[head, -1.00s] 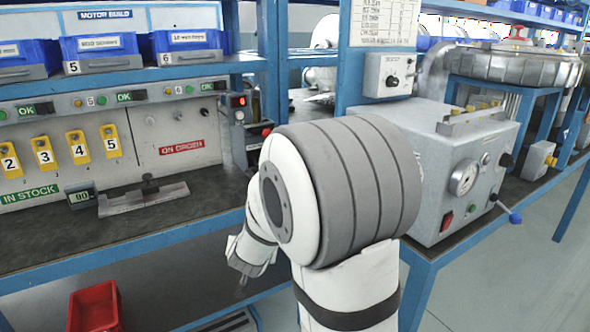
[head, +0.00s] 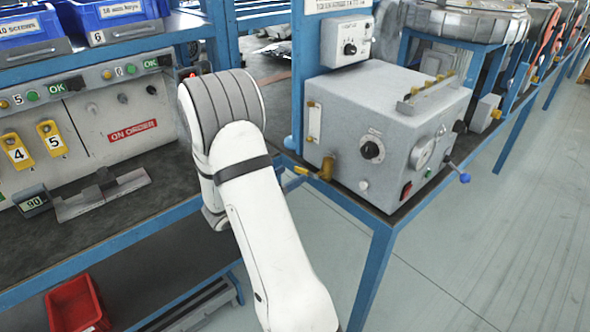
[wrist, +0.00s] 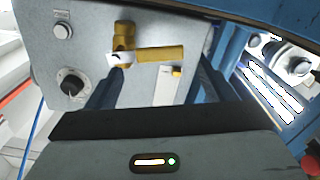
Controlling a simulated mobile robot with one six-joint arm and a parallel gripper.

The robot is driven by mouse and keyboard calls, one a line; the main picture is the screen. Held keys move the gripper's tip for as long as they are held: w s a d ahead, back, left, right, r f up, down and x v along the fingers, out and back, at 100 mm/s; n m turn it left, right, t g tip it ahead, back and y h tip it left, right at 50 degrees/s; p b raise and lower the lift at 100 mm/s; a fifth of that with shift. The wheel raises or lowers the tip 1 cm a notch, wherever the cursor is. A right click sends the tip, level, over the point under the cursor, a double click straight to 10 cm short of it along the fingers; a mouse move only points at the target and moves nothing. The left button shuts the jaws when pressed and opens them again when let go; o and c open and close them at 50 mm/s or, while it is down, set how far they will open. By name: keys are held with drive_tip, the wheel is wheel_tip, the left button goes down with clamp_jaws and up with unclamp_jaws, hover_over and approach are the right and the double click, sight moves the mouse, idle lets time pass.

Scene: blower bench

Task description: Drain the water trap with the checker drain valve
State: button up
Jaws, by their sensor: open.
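The checker (head: 395,115) is a grey box with a gauge and a dial, at the right end of the bench in the head view. Its brass drain valve (head: 325,168) sits low on the left side, with a yellow handle (head: 301,170) pointing left. A pale tube with yellow ends (head: 314,120) is on the same side.
A black dial (wrist: 72,84) and a round button (wrist: 62,31) are near the left finger. A blue post (head: 298,80) stands beside the checker. A blue-tipped lever (head: 460,174) sticks out at the front. A red bin (head: 76,305) is low left; the right floor is clear.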

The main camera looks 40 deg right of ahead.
sight(300, 169)
drive_tip(key=shift+w+d, duration=0.15)
drive_tip(key=shift+d, duration=1.75)
